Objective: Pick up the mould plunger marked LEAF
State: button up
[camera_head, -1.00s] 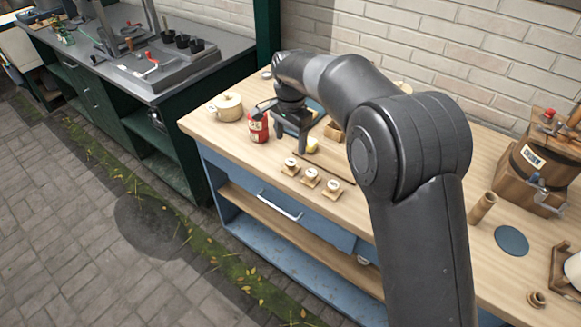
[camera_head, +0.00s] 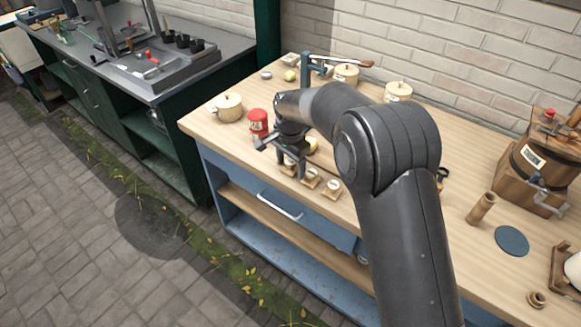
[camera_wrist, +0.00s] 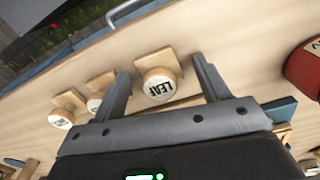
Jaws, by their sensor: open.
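The LEAF plunger (camera_wrist: 158,86) is a pale round wooden piece with its black marking on top and a square wooden block beside it. In the wrist view it shows between the two fingers of my gripper (camera_wrist: 161,65), which is open and empty. In the head view my gripper (camera_head: 291,166) points down over the leftmost of three plungers at the bench's front edge, largely hiding it. The middle plunger (camera_head: 310,177) and the right plunger (camera_head: 332,188) stand to its right. Whether the fingers touch the LEAF plunger I cannot tell.
A red tin (camera_head: 257,124) stands close left of my gripper, and a lidded pot (camera_head: 228,107) stands further left. A yellow piece (camera_head: 312,145) lies behind the gripper. A wooden churn (camera_head: 535,165) stands at the right. The drawer handle (camera_head: 279,205) is below the front edge.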

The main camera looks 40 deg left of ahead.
jog(key=shift+c, duration=0.4)
jog(key=c, duration=1)
jog(key=shift+r, duration=0.1)
